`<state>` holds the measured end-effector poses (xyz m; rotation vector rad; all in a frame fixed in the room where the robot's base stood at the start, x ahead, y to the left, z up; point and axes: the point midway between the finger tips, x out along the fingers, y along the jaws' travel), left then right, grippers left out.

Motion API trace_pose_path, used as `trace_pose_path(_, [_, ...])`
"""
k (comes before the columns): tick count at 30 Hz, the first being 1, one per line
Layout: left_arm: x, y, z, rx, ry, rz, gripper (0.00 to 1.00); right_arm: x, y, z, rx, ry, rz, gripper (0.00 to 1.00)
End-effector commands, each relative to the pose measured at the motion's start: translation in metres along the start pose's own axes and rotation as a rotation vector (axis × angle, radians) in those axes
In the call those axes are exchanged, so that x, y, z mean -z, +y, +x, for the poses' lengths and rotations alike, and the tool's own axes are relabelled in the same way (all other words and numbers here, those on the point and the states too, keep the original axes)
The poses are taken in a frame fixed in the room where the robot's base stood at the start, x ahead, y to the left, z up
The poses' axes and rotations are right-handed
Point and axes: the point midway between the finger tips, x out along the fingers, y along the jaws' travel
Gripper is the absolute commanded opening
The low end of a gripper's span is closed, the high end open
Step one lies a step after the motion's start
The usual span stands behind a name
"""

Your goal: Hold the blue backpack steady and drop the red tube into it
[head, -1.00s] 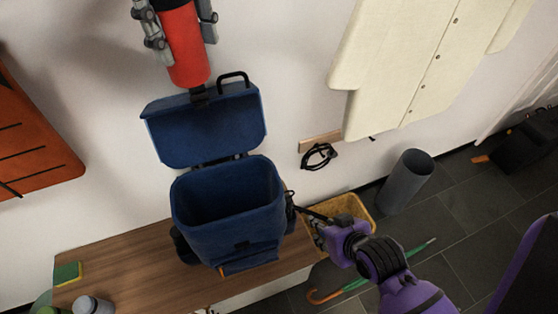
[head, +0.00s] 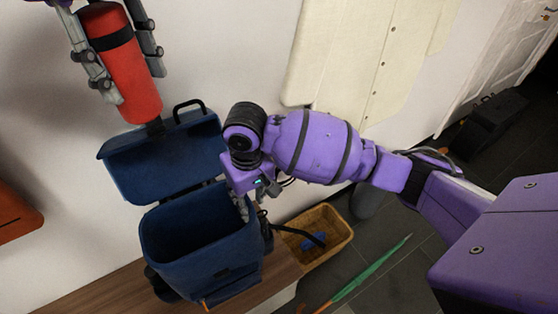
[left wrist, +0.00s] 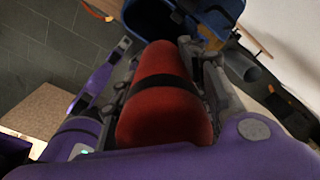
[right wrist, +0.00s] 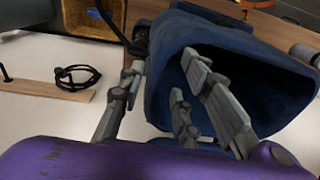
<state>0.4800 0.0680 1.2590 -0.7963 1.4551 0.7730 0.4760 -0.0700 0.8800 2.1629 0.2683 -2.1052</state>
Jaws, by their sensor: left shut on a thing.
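The blue backpack (head: 200,240) stands upright on the wooden bench with its lid flap (head: 165,155) folded back against the wall and its mouth open. My left gripper (head: 130,82) is shut on the red tube (head: 135,75), which has a dark band and hangs tilted above the raised flap. The red tube (left wrist: 165,105) also fills the middle of the left wrist view. My right gripper (head: 250,205) is at the backpack's right rim. In the right wrist view, its spread fingers (right wrist: 165,90) straddle the wall of the backpack (right wrist: 240,60), some inside the mouth and one outside.
A green umbrella (head: 370,270) lies on the dark floor. A cream coat (head: 360,60) hangs on the wall behind my right arm. A grey bin (head: 365,200) is partly hidden by that arm.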

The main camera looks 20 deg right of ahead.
Motion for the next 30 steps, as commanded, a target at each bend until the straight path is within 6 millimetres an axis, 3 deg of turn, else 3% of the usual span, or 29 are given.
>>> trace_pose_path(4, [0.000, 0.000, -0.002, 0.002, -0.001, 0.000, 0.04, 0.005, 0.002, -0.002, -0.024, -0.026, 0.037, 0.31])
trace_pose_path(8, [0.000, 0.000, -0.002, 0.002, -0.001, 0.000, 0.04, 0.005, 0.002, 0.008, -0.026, -0.032, 0.044, 0.31])
trace_pose_path(21, [0.000, 0.000, -0.002, 0.002, -0.001, 0.000, 0.04, 0.003, 0.004, 0.087, -0.025, -0.030, 0.041, 0.31])
trace_pose_path(30, [0.000, 0.000, -0.002, 0.002, -0.001, 0.000, 0.04, 0.003, 0.005, 0.114, -0.025, -0.027, 0.041, 0.31])
